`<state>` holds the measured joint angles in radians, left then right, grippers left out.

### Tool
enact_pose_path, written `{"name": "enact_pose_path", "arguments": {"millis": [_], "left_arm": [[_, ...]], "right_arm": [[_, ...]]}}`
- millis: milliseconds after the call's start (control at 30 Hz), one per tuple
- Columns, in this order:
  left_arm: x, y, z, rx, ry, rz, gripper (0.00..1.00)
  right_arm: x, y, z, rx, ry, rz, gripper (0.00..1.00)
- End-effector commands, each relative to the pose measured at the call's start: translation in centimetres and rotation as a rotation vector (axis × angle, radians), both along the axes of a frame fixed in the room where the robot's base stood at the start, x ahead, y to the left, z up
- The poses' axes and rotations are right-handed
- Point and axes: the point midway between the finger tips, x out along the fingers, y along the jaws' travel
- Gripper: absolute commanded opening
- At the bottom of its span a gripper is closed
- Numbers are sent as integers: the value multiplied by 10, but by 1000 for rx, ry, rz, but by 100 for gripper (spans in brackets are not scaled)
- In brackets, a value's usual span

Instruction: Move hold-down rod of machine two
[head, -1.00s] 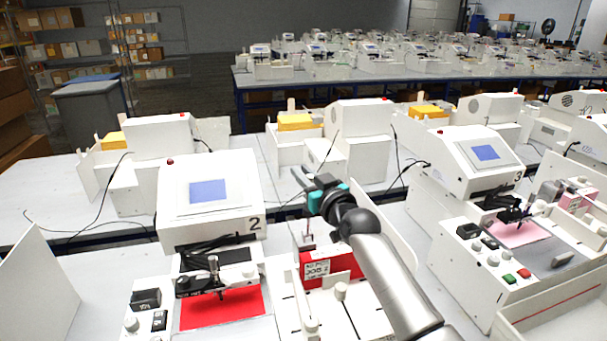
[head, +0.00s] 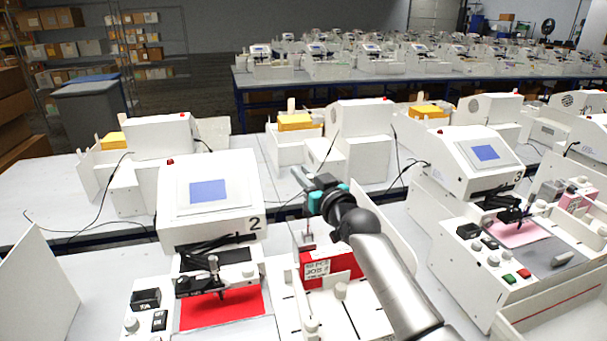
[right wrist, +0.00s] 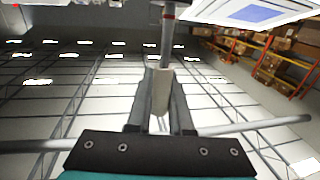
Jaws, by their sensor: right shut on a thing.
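Machine two (head: 208,205) is a white plotter with a blue screen, a "2" on its front and a red sheet (head: 222,307) under its pen carriage (head: 212,280). In the right wrist view, my right gripper (right wrist: 160,95) is shut on the pale end of the hold-down rod (right wrist: 161,88). The grey shaft (right wrist: 167,42) runs on to a mount at the top edge. In the head view the gripped part is too small to make out. My left gripper is out of view.
Machine three (head: 482,165) stands to the right with a pink sheet (head: 513,233). A white tray with a red "JOB 2" card (head: 318,268) is below my right arm. White machines with yellow blocks (head: 296,122) stand behind. A white panel (head: 35,285) stands at left.

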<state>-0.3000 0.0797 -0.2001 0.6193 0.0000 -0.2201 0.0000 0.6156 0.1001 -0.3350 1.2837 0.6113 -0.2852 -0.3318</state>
Motion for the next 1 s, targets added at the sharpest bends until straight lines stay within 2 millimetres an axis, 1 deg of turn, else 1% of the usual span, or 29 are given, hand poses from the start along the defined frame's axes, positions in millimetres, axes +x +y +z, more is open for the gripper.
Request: {"name": "enact_pose_path", "arguments": {"millis": [167,367,467,800,1000], "left_arm": [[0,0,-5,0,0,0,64],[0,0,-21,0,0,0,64],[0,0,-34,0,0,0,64],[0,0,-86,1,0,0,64],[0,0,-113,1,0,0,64]], "right_arm": [[-3,-1,-2,2,-15,-1,0],[-14,-4,-4,14,-82,-1,0],[-22,-5,-5,24,-135,1,0],[-57,-11,-12,68,-350,1,0],[-73,-14,-16,90,-459,1,0]]}}
